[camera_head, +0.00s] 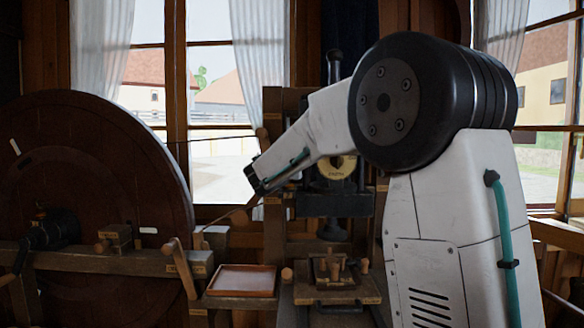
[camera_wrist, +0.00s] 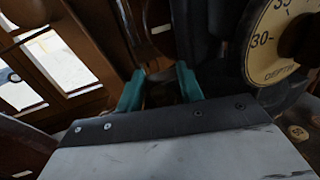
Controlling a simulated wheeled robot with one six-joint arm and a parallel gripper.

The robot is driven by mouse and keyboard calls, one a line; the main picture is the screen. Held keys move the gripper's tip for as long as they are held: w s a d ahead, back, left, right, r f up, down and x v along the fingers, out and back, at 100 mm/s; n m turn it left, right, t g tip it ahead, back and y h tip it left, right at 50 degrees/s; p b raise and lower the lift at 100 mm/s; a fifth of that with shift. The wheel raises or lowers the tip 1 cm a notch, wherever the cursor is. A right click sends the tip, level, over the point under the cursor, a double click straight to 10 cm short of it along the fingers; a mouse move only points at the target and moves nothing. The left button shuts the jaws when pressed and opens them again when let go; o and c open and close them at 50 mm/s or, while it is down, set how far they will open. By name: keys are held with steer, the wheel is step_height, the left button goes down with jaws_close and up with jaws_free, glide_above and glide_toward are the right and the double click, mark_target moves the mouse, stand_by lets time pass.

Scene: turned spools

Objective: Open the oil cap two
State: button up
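My gripper (camera_wrist: 160,86) shows in the wrist view with its two teal fingers spread apart. Dark brown machine parts show in the gap between them; I see nothing held. In the head view, my gripper's dark end (camera_head: 254,179) is left of the depth dial, in front of the window and wooden frame. A small round brass-coloured disc (camera_wrist: 297,132) shows at the lower right of the wrist view. It may be an oil cap, but its marking is too small to read. I cannot make out which thing is oil cap two.
A yellow depth dial (camera_head: 338,167) sits on the dark machine; it looms large in the wrist view (camera_wrist: 268,70). A big dark wheel (camera_head: 95,165) stands at left. An empty shallow wooden tray (camera_head: 240,292) lies below my gripper, beside a wooden lever (camera_head: 182,268).

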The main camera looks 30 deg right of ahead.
jaws_close()
steer(key=shift+d, duration=0.3)
steer(key=shift+a, duration=0.15)
